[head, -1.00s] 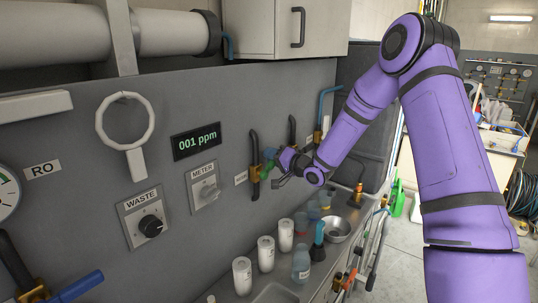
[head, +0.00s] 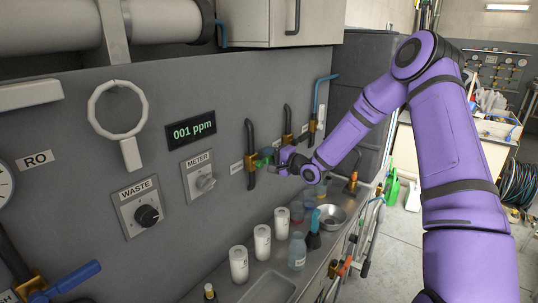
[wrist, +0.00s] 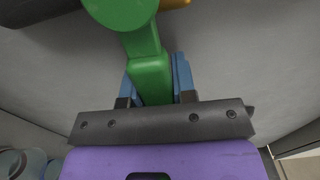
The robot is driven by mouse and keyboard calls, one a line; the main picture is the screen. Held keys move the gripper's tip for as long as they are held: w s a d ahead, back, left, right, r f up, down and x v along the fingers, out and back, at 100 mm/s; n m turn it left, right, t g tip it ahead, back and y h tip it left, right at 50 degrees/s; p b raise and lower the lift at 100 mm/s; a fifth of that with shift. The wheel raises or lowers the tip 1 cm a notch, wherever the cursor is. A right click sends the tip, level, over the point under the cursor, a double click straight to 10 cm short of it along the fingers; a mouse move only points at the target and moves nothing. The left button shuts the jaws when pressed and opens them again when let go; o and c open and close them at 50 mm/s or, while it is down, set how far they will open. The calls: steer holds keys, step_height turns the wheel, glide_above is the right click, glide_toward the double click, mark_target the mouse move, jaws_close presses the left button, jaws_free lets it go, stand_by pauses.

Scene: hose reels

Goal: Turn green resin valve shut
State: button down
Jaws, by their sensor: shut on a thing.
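The green resin valve has a green lever handle (wrist: 148,72) that fills the top middle of the wrist view. Its round green hub (wrist: 120,10) is at the top edge, next to a brass part (wrist: 174,3). My gripper (wrist: 155,90) has its blue fingers on both sides of the lever, shut on it. In the head view the green handle (head: 266,153) is small, in front of the brass valve body (head: 250,162) on a dark pipe on the grey panel. My gripper (head: 284,160) reaches it from the right and hides part of it.
Another brass valve (head: 288,140) and a blue pipe (head: 320,92) stand just beyond my gripper. Below are white containers (head: 262,242), bottles (head: 298,250) and a metal bowl (head: 330,218) on the counter. A blue-handled valve (head: 70,280) is at lower left.

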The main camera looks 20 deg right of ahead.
stand_by(0.3)
steer(key=c, duration=0.9)
jaws_free()
steer(key=shift+s, duration=0.1)
steer(key=v, duration=1)
steer(key=shift+s+d, duration=0.25)
steer(key=shift+s, duration=0.05)
